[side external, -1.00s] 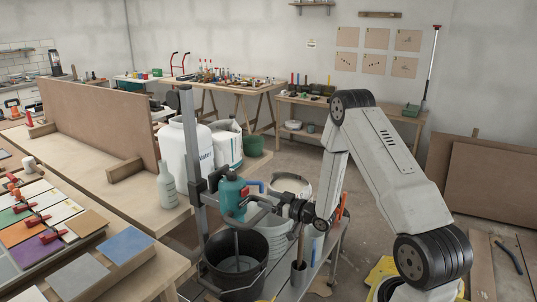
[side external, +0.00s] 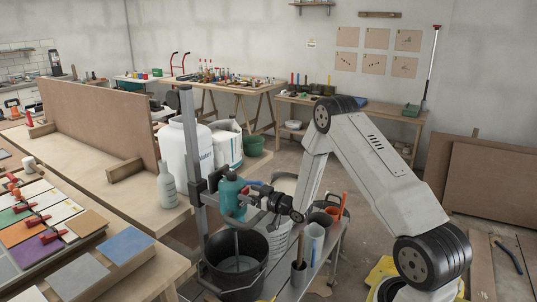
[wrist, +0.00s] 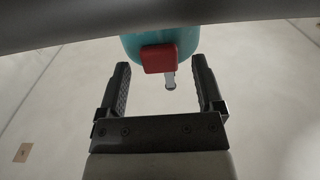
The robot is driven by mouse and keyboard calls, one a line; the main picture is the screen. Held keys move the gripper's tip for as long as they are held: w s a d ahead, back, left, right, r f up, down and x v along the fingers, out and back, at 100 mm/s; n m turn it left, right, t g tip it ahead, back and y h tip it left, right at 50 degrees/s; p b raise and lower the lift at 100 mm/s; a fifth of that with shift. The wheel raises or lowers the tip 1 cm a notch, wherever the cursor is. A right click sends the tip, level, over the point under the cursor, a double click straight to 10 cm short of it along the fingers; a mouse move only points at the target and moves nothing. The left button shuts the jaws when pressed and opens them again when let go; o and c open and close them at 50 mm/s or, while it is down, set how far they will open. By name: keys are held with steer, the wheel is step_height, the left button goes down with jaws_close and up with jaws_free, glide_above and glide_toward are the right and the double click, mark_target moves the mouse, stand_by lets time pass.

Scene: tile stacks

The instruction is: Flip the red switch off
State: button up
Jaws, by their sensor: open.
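The teal mixer (side external: 231,196) hangs on a grey upright stand above a black bucket (side external: 236,262). In the wrist view the lower part of its teal body (wrist: 190,42) shows at the top centre. The red switch (wrist: 158,58) is a small block on that body, with a short metal piece beside it. My gripper (wrist: 160,68) is open and empty, with one finger on each side of the switch in the picture. I cannot tell whether either finger touches it. In the side view my gripper (side external: 257,198) is just right of the mixer, and the switch is hard to make out.
The stand's grey upright post (side external: 192,150) rises left of the mixer. Containers holding tools (side external: 313,240) stand on a narrow bench below my arm. A bottle (side external: 167,185) and white tubs stand behind left. The left table (side external: 150,262) holds tile samples and red-handled clamps.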

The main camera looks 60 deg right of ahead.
jaws_close()
steer(key=shift+f+t, duration=0.15)
steer(key=shift+t, duration=0.15)
steer(key=shift+f+t, duration=0.15)
steer(key=shift+t, duration=0.75)
jaws_free()
steer(key=shift+s, duration=0.15)
